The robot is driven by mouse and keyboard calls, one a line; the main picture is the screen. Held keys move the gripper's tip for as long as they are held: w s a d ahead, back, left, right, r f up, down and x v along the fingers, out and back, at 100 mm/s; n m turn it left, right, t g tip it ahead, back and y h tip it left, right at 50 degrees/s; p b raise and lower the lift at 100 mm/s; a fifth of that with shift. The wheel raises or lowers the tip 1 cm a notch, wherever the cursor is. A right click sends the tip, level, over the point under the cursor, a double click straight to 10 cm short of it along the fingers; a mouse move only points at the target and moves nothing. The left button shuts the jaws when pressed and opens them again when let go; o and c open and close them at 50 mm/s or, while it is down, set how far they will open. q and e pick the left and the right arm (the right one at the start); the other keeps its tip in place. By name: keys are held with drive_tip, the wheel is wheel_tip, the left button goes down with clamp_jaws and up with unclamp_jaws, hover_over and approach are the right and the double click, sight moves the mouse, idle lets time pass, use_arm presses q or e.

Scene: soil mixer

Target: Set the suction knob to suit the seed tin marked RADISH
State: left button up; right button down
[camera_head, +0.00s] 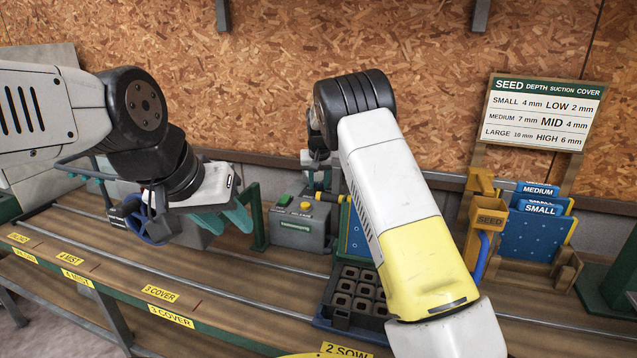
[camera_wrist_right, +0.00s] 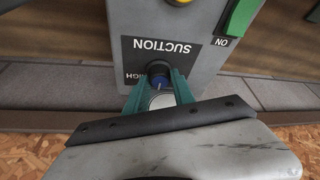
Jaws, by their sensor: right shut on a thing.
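The suction knob (camera_wrist_right: 158,77) is dark with a blue face, on a grey panel under an upside-down SUCTION label (camera_wrist_right: 160,48) in the right wrist view. The teal fingers of my right gripper (camera_wrist_right: 160,88) are shut on it. Its pointer setting is too small to tell; part of the word HIGH shows to its left. In the head view my right gripper (camera_head: 318,178) reaches the grey control box (camera_head: 297,228). My left gripper (camera_head: 222,220) hangs empty above the bench, its teal fingers apart. No tin marked RADISH is seen.
A seed sign (camera_head: 541,110) reads SMALL 4 mm LOW 2 mm, MEDIUM 7 mm MID 4 mm, LARGE 10 mm HIGH 6 mm. Blue plates (camera_head: 530,232) marked MEDIUM and SMALL stand right. A cell tray (camera_head: 352,292) sits beside my right arm. A green ON switch (camera_wrist_right: 240,18) is near the knob.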

sight(311, 196)
drive_tip(key=m+h, duration=0.1)
drive_tip(key=m, duration=0.2)
drive_tip(key=shift+a+m+h, duration=0.15)
drive_tip(key=shift+m+h, duration=0.15)
drive_tip(key=m, duration=0.2)
drive_tip(key=m+g+h, duration=0.1)
drive_tip(key=m, duration=0.2)
drive_tip(key=shift+w+h, duration=0.1)
drive_tip(key=shift+h, duration=0.2)
idle(0.3)
drive_tip(key=c, duration=1.1)
unclamp_jaws()
drive_tip(key=v, duration=0.7)
drive_tip(key=shift+a+r, duration=0.2)
drive_tip(key=shift+r, duration=0.15)
